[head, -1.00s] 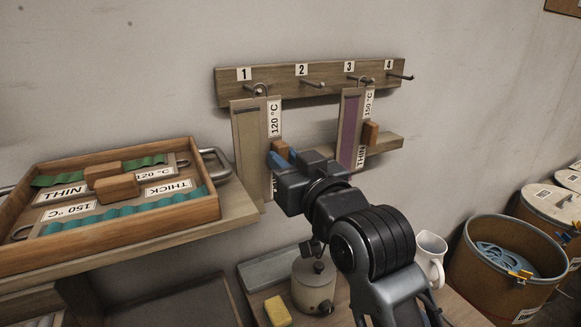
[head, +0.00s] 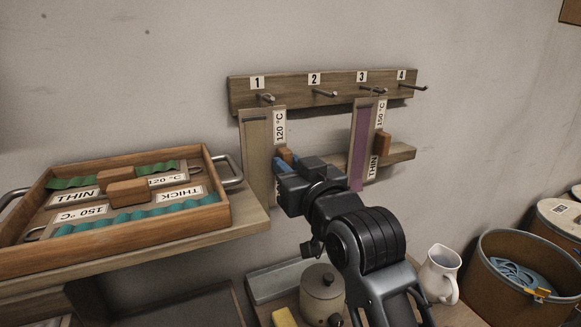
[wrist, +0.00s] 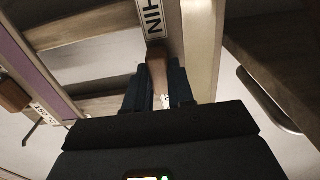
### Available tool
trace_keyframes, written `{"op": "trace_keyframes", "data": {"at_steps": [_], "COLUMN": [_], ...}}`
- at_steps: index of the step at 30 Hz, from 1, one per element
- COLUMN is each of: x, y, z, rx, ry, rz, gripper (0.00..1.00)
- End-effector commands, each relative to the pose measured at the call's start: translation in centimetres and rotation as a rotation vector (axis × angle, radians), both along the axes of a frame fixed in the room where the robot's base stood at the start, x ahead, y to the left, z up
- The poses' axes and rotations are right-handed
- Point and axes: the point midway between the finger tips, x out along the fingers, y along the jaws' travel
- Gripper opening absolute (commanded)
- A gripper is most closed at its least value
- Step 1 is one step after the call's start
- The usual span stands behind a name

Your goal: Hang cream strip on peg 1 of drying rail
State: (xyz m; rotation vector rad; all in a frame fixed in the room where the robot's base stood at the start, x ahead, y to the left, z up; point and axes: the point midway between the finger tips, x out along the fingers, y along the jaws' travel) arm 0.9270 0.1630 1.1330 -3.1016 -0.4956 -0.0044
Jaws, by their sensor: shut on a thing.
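The cream strip (head: 257,150) lies on an upright board labelled 120 °C, just below peg 1 (head: 265,97) of the drying rail (head: 300,92). My gripper (head: 285,162) is shut on the wooden block of this board. The block (wrist: 157,76) shows between my fingers in the wrist view, with the cream strip (wrist: 204,45) beside it and a partly hidden THIN label. I cannot tell whether the board's loop is around peg 1. My gripper covers the board's lower right part.
A purple strip (head: 361,145) on a similar 150 °C board hangs at peg 3. Pegs 2 and 4 look empty. A pot (head: 322,292), white jug (head: 440,273) and bin (head: 520,255) stand below.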

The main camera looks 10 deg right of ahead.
Motion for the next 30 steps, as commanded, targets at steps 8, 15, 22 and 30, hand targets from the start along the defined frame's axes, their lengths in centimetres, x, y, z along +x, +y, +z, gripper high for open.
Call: {"op": "trace_keyframes", "data": {"at_steps": [8,15,22,30], "x": [-0.01,-0.01,-0.01,-0.24], "y": [0.00,0.00,0.00,-0.09], "z": [0.04,0.04,0.03,-0.07], "rx": [0.000,0.000,0.000,0.000], "ry": [-0.001,-0.001,0.000,0.001], "rz": [0.000,0.000,0.000,0.000], "gripper": [0.01,0.32,0.53,0.53]}}
